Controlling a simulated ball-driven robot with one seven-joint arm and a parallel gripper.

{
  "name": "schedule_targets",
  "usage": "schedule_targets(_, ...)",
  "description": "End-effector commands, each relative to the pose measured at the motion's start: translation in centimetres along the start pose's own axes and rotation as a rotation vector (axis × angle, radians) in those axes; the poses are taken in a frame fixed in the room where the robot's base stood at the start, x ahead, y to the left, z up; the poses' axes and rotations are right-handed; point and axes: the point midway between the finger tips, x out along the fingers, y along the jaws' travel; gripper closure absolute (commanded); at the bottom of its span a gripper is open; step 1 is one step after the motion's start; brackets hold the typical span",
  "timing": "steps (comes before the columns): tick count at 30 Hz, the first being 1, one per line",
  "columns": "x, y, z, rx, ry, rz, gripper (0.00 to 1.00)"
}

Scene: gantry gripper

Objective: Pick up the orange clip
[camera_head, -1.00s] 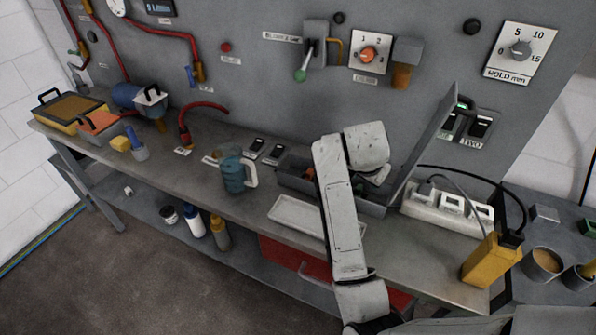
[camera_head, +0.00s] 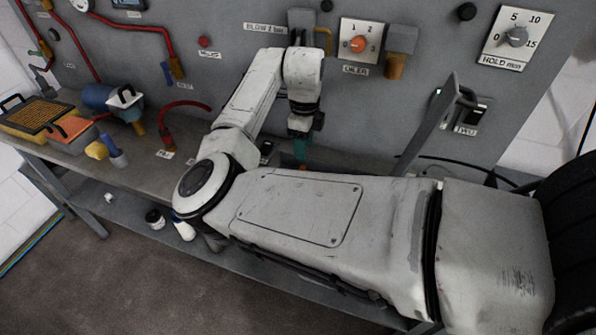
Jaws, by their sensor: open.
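My gripper (camera_head: 301,143) points down over the back of the bench, below the white wrist. Its tip is small and partly dark and teal, and I cannot make out the gap between the fingers. A small orange piece (camera_head: 303,164) shows just below the tip. It may be the orange clip, but its shape is too small to tell. Whether the tip touches it cannot be seen. My forearm hides most of the open box around it.
A raised grey lid (camera_head: 432,128) stands right of my gripper. The panel with the oiler dial (camera_head: 358,44) rises close behind. At left are an orange-topped box (camera_head: 70,133), a yellow block (camera_head: 97,150) and a blue-handled tool (camera_head: 115,152). My arm covers the middle and right of the bench.

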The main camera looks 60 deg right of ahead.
Motion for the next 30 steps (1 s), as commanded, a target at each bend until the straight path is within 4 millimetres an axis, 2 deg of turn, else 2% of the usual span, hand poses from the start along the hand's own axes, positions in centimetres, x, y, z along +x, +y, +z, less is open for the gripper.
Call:
schedule_targets(10, 4.4, 0.0, -0.1, -0.001, 0.001, -0.001, 0.51)
schedule_targets(20, 6.1, 0.0, -0.1, -0.002, 0.001, -0.002, 0.51)
schedule_targets(30, 10.3, 0.0, 0.0, -0.002, 0.0, -0.001, 0.51)
